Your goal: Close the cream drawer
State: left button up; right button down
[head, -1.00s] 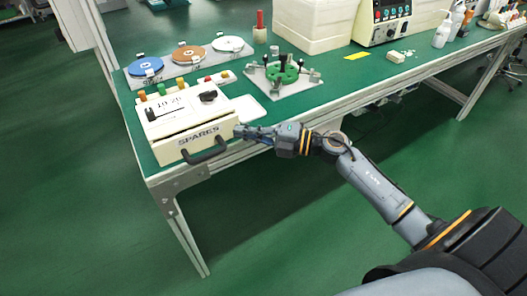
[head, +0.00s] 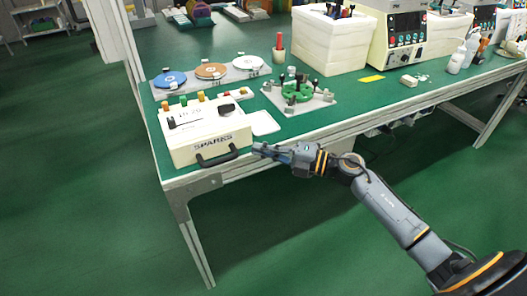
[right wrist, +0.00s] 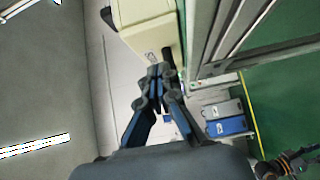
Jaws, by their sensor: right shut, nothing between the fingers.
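The cream drawer (head: 213,146) has a front labelled SPARES and a dark bar handle (head: 218,157). It sits in a cream box (head: 193,123) at the left front corner of the green bench. Its front looks nearly flush with the box; I see no clear gap. My right gripper (head: 257,149) is shut and empty, just right of the drawer front and handle. In the right wrist view, its closed fingertips (right wrist: 160,72) are close to a cream surface (right wrist: 147,30); I cannot tell whether they touch. My left gripper is not in view.
On the green bench (head: 345,92), a tray with blue, brown and white discs (head: 211,72) stands behind the box. A green fixture on a metal plate (head: 299,94) and a white pad (head: 264,123) are to its right. The floor in front is clear.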

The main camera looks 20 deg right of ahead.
jog(key=v, duration=1)
jog(key=w+d+f+m+t+h, duration=0.2)
jog(key=d+f+m+t+h, duration=0.25)
jog(key=f+m+h, duration=0.45)
jog(key=s+f+m+g+h, duration=0.25)
jog(key=f+m, duration=0.35)
jog(key=f, duration=0.3)
jog(key=s+f+m+g+h, duration=0.1)
jog(key=s+f+m+h, duration=0.3)
jog(key=f, duration=0.6)
jog(key=s+a+f+m+g+y, duration=0.1)
jog(key=s+a+f+m+g, duration=0.2)
jog(key=s+a+f+g, duration=0.5)
jog(key=s+a+f+m+g+y, duration=0.1)
jog(key=s+a+f+m+g, duration=0.35)
jog(key=s+f, duration=0.75)
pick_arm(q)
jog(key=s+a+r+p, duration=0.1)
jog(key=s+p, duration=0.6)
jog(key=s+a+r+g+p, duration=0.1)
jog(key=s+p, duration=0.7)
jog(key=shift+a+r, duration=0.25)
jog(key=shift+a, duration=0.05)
pick_arm(e)
jog(key=s+r+n, duration=0.1)
jog(key=s+r, duration=0.1)
jog(key=s, duration=1.5)
jog(key=shift+d+r, duration=0.25)
jog(key=shift+d, duration=0.2)
